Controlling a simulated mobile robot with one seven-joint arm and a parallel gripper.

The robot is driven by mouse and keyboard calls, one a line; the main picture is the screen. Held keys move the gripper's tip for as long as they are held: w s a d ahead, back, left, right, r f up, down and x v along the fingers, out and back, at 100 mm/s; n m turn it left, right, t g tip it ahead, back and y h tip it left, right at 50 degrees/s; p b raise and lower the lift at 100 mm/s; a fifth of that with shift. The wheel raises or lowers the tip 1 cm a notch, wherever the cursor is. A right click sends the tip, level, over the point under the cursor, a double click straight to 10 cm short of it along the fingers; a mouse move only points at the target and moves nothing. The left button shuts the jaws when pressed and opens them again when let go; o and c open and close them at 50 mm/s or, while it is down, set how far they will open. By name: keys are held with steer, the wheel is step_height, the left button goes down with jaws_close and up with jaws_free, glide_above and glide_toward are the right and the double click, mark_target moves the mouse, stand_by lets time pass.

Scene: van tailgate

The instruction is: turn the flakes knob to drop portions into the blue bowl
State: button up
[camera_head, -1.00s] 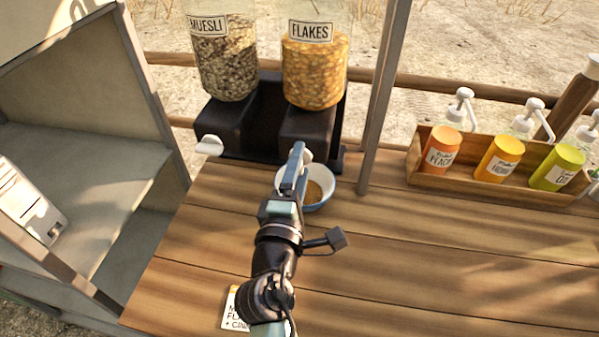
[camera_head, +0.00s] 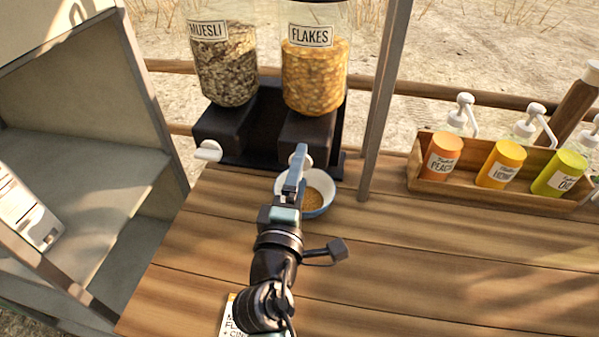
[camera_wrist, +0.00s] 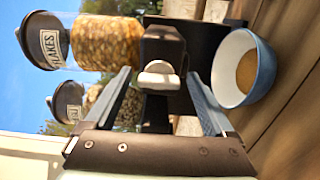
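The flakes dispenser (camera_head: 315,75) is a clear jar of orange flakes on a dark base. Its white knob (camera_head: 306,161) is partly hidden behind my gripper (camera_head: 299,153) in the head view. In the wrist view the knob (camera_wrist: 158,76) shows between the two separated fingers of my gripper (camera_wrist: 158,78), with gaps on both sides. My gripper is open at the knob; contact cannot be told. The blue bowl (camera_head: 318,208), white inside, stands on the counter below the spout, just right of the fingers. It holds some brown-orange flakes and also shows in the wrist view (camera_wrist: 266,72).
The muesli dispenser (camera_head: 225,75) with its white knob (camera_head: 208,151) stands to the left. A wooden crate (camera_head: 480,197) of coloured bottles is at right, beyond a grey post (camera_head: 382,105). A card (camera_head: 229,316) lies near the front. The right counter is clear.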

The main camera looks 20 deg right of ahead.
stand_by(0.3)
steer(key=b+v, duration=0.2)
steer(key=v, duration=1.1)
